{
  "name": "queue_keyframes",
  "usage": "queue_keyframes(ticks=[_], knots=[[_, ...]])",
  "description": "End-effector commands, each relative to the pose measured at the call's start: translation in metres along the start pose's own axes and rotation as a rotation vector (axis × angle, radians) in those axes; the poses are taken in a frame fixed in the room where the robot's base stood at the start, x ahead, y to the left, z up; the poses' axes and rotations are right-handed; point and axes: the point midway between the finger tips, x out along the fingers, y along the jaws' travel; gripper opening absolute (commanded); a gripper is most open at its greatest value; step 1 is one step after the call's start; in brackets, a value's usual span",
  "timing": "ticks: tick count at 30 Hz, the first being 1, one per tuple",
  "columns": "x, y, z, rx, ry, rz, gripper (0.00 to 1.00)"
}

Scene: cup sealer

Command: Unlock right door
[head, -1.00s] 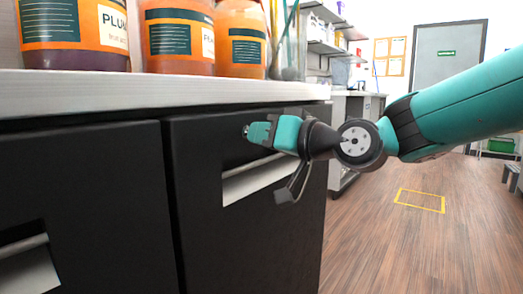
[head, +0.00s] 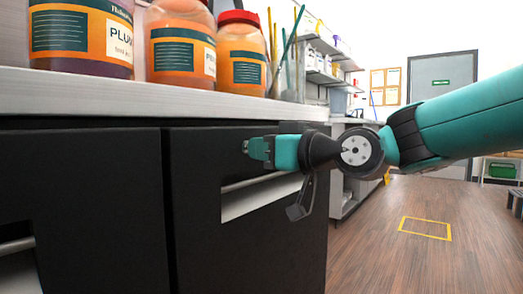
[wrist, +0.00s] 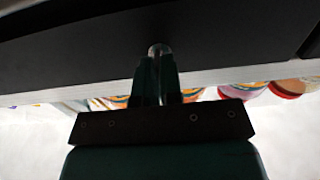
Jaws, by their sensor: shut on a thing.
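The right door (head: 270,250) is a black cabinet front under the counter, with a pale recessed handle slot (head: 262,198). It looks shut. My gripper (head: 250,148) is at the upper part of this door, above the slot, reaching in from the right. In the wrist view my gripper (wrist: 158,68) is shut on a small silver metal piece, which looks like a key or lock (wrist: 158,49), at the black door face. The fingers hide most of it, so its turn cannot be told. The left door (head: 80,210) stands beside it, also shut.
The pale counter (head: 150,97) runs just above my gripper. Several orange-labelled jars (head: 180,45) and a glass with sticks (head: 288,78) stand on it. To the right is open wooden floor with a yellow marked rectangle (head: 425,228).

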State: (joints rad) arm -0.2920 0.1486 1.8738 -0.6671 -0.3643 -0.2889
Motion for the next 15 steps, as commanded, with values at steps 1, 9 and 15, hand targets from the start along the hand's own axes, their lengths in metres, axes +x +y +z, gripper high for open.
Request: queue_keyframes(ticks=[1,9,15], knots=[[0.0000,0.0000,0.0009,-0.002,-0.003,0.000,0.00],[0.0001,0.0000,0.0008,-0.001,-0.002,0.000,0.32],[0.0000,0.0001,0.0004,0.000,-0.001,0.000,0.32]])
